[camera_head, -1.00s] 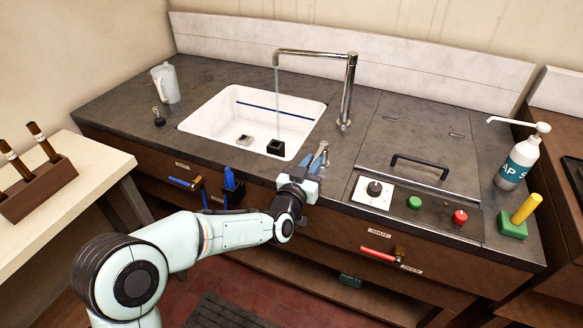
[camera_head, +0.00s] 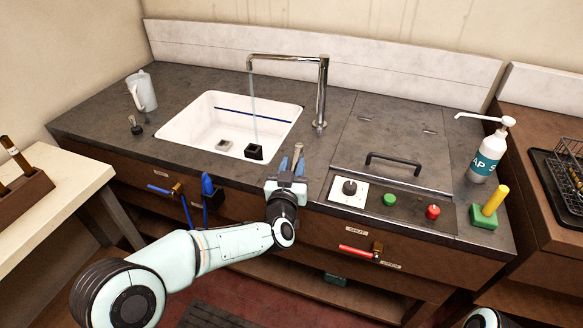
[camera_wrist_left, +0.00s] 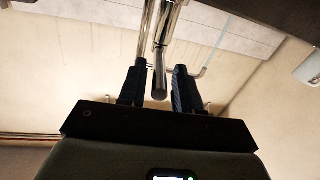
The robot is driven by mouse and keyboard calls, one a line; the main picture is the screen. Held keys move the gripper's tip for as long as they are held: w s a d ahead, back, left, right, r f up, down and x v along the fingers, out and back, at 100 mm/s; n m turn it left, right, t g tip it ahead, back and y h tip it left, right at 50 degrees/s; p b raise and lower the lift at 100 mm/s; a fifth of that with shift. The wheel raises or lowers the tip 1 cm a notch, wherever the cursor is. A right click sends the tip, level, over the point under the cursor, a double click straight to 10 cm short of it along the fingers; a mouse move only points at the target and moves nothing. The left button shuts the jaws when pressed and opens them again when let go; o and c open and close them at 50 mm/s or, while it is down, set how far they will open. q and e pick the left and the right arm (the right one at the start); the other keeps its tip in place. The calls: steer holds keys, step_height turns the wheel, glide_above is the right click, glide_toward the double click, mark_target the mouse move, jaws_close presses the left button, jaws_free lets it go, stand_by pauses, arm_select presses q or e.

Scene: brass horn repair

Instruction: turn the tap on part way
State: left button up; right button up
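The chrome tap (camera_head: 321,95) stands behind the right side of the white sink (camera_head: 176,118). A thin stream of water (camera_head: 254,112) falls from its spout into the sink; the stream also shows in the left wrist view (camera_wrist_left: 221,42). My left gripper (camera_head: 291,158) is at the counter's front, before the tap's base. In the left wrist view my left gripper's dark blue fingers (camera_wrist_left: 159,88) stand apart, with the tap's chrome lever (camera_wrist_left: 160,80) between them. Narrow gaps seem to show on both sides of the lever. My right gripper is out of view.
A dark block (camera_head: 254,152) sits in the sink. A white jug (camera_head: 142,92) stands at the left. Right of my gripper are a knob (camera_head: 349,187), green button (camera_head: 389,199) and red button (camera_head: 432,211). A soap bottle (camera_head: 487,155) stands farther right.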

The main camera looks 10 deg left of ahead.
arm_select(q)
steer(key=shift+s+f, duration=0.1)
steer(key=s, duration=1.3)
steer(key=shift+s+a+b, duration=0.15)
steer(key=shift+b, duration=0.2)
steer(key=s+a+f+g+h, duration=0.1)
steer(key=s+f+g, duration=0.15)
steer(key=f, duration=0.95)
steer(key=s+f+g, duration=0.1)
steer(key=f+g, duration=0.3)
steer(key=f, duration=0.7)
steer(key=s+a+f+n+g, duration=0.1)
steer(key=s+f+g, duration=0.2)
steer(key=s+f, duration=0.35)
steer(key=s+a+f+n+g, duration=0.1)
steer(key=s+f+g, duration=0.25)
steer(key=f, duration=0.55)
steer(key=s+f+n+g+h, duration=0.1)
steer(key=s+f+g, duration=0.3)
steer(key=s, duration=0.5)
steer(key=s+f+n+g+h, duration=0.1)
steer(key=s+f, duration=0.4)
steer(key=s, duration=0.4)
step_height(320, 180, up, 11)
steer(key=g+p, duration=0.1)
steer(key=p, duration=1.1)
steer(key=shift+w+d, duration=0.2)
steer(key=shift+w, duration=0.1)
